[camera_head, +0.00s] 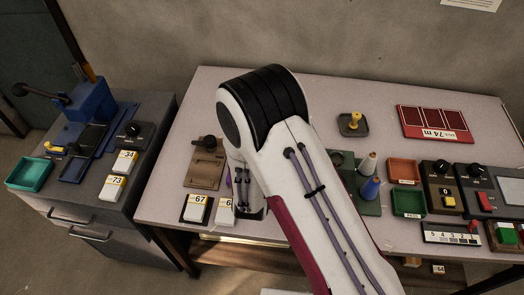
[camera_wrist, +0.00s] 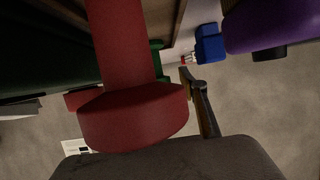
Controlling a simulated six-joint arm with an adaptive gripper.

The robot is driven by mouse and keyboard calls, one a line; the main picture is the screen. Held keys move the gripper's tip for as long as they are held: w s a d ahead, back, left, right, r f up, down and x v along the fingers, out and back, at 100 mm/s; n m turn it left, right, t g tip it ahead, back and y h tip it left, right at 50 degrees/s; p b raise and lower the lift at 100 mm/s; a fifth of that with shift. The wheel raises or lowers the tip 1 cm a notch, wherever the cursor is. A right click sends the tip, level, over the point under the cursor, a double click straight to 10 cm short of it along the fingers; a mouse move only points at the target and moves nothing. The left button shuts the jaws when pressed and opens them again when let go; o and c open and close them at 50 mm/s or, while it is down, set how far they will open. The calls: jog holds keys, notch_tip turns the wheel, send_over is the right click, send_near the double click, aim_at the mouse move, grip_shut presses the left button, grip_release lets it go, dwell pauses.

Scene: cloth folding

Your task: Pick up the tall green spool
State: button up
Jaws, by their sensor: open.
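I cannot make out a tall green spool for certain in either view. In the wrist view, a small strip of green (camera_wrist: 158,46) shows behind a large red spool-like piece (camera_wrist: 130,118) with a wide end, which fills the middle. I cannot tell whether that green is the spool. One finger of my gripper (camera_wrist: 187,76) shows right of the red piece; the other finger is hidden. My gripper is open, and I see nothing held in it. In the head view my arm covers part of the table and I cannot make out the fingers.
In the head view a green stand (camera_head: 369,209) holds a blue cone (camera_head: 370,189) and a pale cone (camera_head: 369,164), partly behind my arm. An orange tray (camera_head: 404,171) and a green tray (camera_head: 408,201) stand right of it. A purple piece (camera_wrist: 270,25) shows in the wrist view.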

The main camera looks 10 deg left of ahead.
jog(key=shift+w+f, duration=0.15)
jog(key=shift+w, duration=0.2)
jog(key=c, duration=1.1)
jog(key=shift+o, duration=0.2)
jog(key=shift+r, duration=5)
